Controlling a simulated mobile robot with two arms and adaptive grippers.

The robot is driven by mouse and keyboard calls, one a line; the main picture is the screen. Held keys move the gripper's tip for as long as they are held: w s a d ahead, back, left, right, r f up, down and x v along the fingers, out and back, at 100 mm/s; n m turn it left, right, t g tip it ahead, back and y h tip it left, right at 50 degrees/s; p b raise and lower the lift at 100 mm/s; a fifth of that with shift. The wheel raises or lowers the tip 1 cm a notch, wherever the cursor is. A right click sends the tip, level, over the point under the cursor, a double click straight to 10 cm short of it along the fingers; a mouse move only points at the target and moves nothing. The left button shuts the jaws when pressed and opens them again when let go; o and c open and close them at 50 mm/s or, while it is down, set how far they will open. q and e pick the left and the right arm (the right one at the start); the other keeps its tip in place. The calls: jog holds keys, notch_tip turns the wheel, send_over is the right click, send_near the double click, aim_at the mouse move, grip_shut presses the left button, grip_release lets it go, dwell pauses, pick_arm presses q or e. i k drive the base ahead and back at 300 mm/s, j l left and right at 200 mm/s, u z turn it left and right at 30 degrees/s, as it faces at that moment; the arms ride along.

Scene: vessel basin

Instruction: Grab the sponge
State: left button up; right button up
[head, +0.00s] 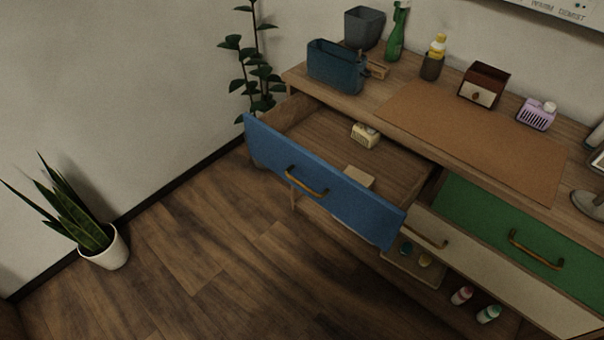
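A plain beige block (359,177), which may be the sponge, lies in the open blue-fronted drawer (320,187) close behind its front panel. The front panel hides its lower part, and I cannot tell for certain what it is. A cream object with dark slots (365,135) sits farther back in the same drawer, near the cabinet top's edge. Neither of my grippers shows in the head view.
The cabinet top (385,85) carries a blue-grey bin (335,65), a green spray bottle (396,32), a small drawer box (483,85) and a lilac item (537,114). The green drawer (500,225) is shut. A potted plant (105,250) stands left; the floor (210,240) between is clear.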

aim_at(367, 180)
jog(key=z, duration=0.25)
jog(key=i+j+z, duration=0.25)
jog(key=z, duration=0.2)
jog(key=i+j+z, duration=0.15)
jog(key=j+z, duration=0.3)
jog(key=j, duration=0.1)
